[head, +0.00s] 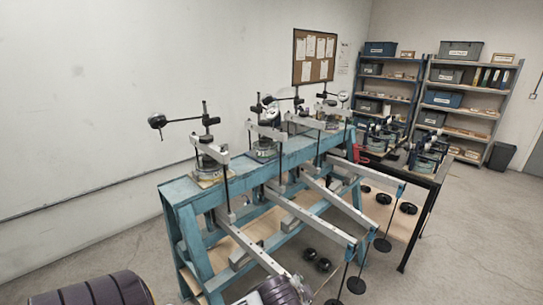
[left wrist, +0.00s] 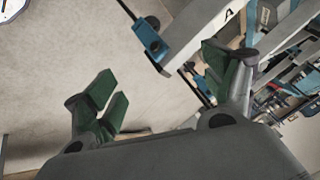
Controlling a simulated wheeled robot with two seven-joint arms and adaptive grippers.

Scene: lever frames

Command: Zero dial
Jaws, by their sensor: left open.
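A teal lever frame bench (head: 175,196) stands in the middle of the head view. Several dial gauges sit on stands along its top: a dark one seen from behind or edge-on (head: 157,121) at the left end, a white-faced one (head: 274,116) near the middle, and another (head: 343,96) at the far end. Their readings are too small to tell. My left gripper (left wrist: 165,78) is open and empty in the left wrist view, its green-padded fingers wide apart. Part of the frame's grey lever and a blue block (left wrist: 150,38) show beyond it. My right gripper is not in view.
Grey lever beams (head: 330,211) slope out from the bench toward the front right, with black hanging weights (head: 356,285) at their ends. Loose black weights (head: 324,265) lie below. The floor at left is clear.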

